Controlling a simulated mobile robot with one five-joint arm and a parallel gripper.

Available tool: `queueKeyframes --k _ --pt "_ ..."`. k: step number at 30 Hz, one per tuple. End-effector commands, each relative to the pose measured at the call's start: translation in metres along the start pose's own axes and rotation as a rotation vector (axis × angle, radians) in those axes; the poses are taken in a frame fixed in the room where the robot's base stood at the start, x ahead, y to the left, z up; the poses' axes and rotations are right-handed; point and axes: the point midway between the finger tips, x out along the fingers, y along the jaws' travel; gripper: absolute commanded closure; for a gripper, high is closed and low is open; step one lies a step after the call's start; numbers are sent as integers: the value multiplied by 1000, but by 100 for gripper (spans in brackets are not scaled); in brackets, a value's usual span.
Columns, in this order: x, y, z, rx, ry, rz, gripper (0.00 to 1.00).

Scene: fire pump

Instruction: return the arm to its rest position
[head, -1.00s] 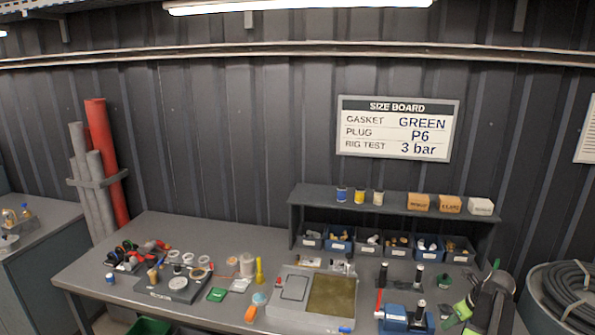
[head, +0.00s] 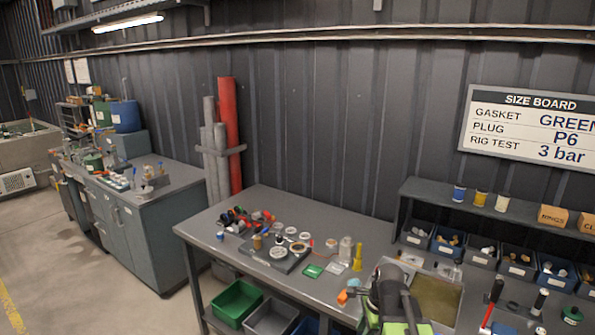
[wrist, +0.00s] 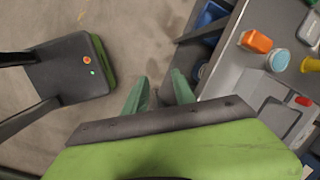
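My gripper (wrist: 160,92) shows in the wrist view as two green fingers with a gap between them. Floor is visible through the gap and nothing is held. It points down over the floor, beside the front edge of the grey workbench (wrist: 222,75). In the head view my arm, dark with green parts, is folded at the bottom, over the front of the workbench (head: 215,222). My fingertips cannot be made out there.
A green bin (head: 237,302) sits below. Open floor (head: 90,275) lies to the left.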

Motion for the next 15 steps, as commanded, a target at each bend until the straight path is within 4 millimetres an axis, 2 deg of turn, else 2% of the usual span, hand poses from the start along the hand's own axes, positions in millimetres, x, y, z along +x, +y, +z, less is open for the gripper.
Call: queueKeyframes --k 1,3,5,9,12,15 --pt "13 15 33 -194 12 27 68" --pt "19 29 58 -461 31 63 68" --pt "20 40 68 -664 43 93 68" --pt "16 60 59 -1069 57 161 68" --pt "14 66 52 -1313 48 203 68" --pt "14 68 50 -1484 30 226 68"
